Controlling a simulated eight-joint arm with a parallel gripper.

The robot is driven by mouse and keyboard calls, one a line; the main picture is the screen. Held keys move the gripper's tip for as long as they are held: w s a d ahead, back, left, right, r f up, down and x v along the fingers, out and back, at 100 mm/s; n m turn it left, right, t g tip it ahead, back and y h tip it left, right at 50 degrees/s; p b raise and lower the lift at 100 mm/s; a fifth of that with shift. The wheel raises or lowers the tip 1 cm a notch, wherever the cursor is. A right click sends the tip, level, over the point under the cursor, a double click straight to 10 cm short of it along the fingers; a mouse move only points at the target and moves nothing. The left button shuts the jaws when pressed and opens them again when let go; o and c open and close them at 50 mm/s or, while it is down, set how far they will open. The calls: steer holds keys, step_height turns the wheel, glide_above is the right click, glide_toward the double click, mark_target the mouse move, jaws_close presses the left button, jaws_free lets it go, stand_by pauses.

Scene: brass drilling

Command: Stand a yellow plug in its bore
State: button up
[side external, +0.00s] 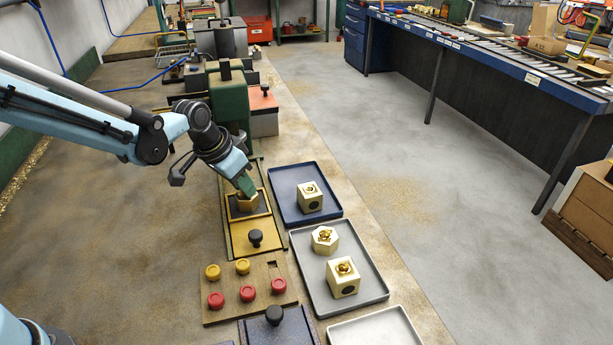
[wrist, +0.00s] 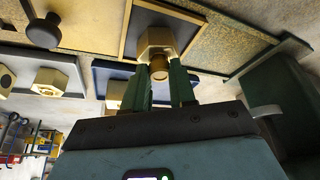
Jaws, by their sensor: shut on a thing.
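My gripper (side external: 245,187) points down over a hexagonal brass block (side external: 249,203) in a dark square recess of the yellow fixture. In the wrist view, its green fingers (wrist: 160,82) are shut on a small round yellow-brown piece (wrist: 159,70), which looks like a yellow plug. That piece overlaps the face of the hexagonal block (wrist: 155,42); I cannot tell how deep it sits, and the bore is hidden. Two yellow plugs (side external: 212,271) (side external: 242,266) stand on the wooden board (side external: 235,306), with three red plugs (side external: 248,292) in front.
The board has a dark empty spot (side external: 273,265) at its back right. A black knob (side external: 255,237) stands on the fixture's near part. A blue tray (side external: 286,177) holds one brass block; a grey tray (side external: 312,285) holds two. A green machine column (side external: 230,105) rises just behind my gripper.

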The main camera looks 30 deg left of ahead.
steer(key=o, duration=1.4)
steer(key=shift+c, duration=0.2)
steer(key=shift+r, duration=3.5)
